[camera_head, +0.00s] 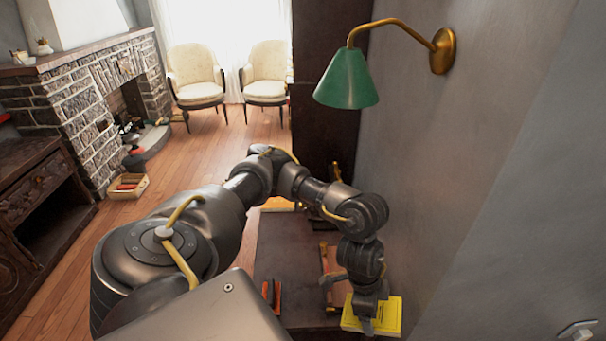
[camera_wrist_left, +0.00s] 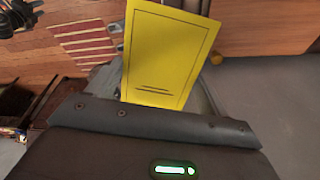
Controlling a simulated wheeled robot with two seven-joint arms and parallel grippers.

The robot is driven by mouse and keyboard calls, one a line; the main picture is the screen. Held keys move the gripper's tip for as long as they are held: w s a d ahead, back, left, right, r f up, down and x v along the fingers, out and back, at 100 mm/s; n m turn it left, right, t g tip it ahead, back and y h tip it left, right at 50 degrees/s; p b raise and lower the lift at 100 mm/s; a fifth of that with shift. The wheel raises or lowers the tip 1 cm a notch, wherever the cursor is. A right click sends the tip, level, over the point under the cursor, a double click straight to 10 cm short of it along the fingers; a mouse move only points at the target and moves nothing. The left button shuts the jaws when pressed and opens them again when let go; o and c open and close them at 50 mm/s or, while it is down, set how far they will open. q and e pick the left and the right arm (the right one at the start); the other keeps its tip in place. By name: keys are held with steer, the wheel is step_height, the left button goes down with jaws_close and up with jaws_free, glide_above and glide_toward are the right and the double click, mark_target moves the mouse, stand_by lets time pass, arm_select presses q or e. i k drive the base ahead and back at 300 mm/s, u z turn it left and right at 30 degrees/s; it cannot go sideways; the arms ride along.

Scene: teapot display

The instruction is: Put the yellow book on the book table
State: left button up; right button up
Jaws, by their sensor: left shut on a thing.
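The yellow book (camera_head: 389,314) is at the lower right of the head view, beside the wall. My left gripper (camera_head: 367,322) is shut on it from above. In the left wrist view the yellow book (camera_wrist_left: 170,50) fills the upper middle, its cover facing the camera. A dark table (camera_head: 278,248) lies below and left of the book, partly hidden by my left arm. I cannot tell whether the book touches it. My right gripper is not in view.
A brown book-like object (camera_head: 333,262) and a small red object (camera_head: 271,293) lie on the dark table. A green lamp (camera_head: 347,80) juts from the right wall above my arm. A dark cabinet (camera_head: 35,200) stands left; wooden floor (camera_head: 195,160) is open beyond.

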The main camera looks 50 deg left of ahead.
mark_target(283, 240)
steer(key=k, duration=1)
steer(key=u, duration=2.5)
steer(key=i, duration=2.15)
steer(key=z, duration=3.7)
